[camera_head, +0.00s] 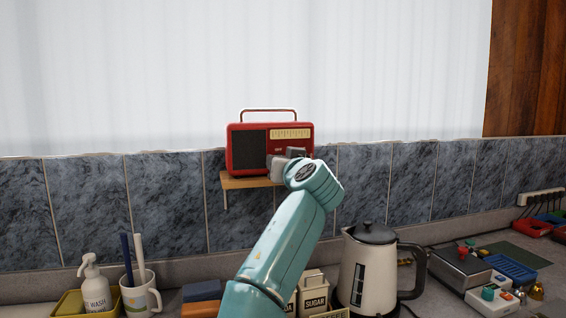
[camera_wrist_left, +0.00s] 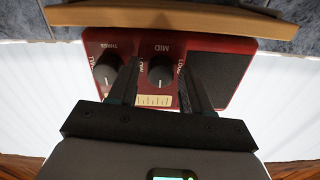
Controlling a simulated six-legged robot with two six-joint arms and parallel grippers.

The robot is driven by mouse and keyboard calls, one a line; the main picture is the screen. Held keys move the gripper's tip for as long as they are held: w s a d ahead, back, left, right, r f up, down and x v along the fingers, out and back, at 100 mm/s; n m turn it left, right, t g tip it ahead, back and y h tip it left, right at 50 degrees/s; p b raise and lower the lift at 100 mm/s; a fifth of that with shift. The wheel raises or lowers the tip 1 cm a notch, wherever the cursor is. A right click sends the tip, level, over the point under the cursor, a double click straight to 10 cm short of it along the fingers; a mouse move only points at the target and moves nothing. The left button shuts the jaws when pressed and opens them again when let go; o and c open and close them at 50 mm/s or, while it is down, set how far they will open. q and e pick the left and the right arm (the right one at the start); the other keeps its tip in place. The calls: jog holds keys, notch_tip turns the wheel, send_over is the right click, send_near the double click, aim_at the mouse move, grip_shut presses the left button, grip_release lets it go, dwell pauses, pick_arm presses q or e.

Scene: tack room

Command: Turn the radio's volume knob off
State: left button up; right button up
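The red radio (camera_head: 247,128) stands on a small wooden shelf against the tiled wall. The wrist view shows it upside down, with its red front (camera_wrist_left: 130,42) and two dark round knobs. The volume knob (camera_wrist_left: 161,72) has LOW, MID and LOUD marks around it, and its white pointer line shows. The other knob, the tuner (camera_wrist_left: 107,72), is beside it. My left gripper (camera_head: 284,162) is at the radio's lower right front and hides the knobs in the head view. Its fingers (camera_wrist_left: 158,88) are apart, one on each side of the volume knob; contact is unclear. My right gripper is not in view.
The wooden shelf (camera_head: 236,182) is just under the radio. Below, the counter holds a kettle (camera_head: 366,270), a SUGAR canister (camera_head: 313,292), a mug (camera_head: 140,296), a soap bottle (camera_head: 93,285) and small items at the right. White curtain hangs behind the radio.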

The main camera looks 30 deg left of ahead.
pick_arm(q)
jog(key=shift+r, duration=0.1)
jog(key=b+v, duration=0.9)
jog(key=v, duration=0.7)
jog(key=shift+s+b, duration=0.15)
jog(key=shift+b, duration=0.15)
jog(key=shift+d+r, duration=0.1)
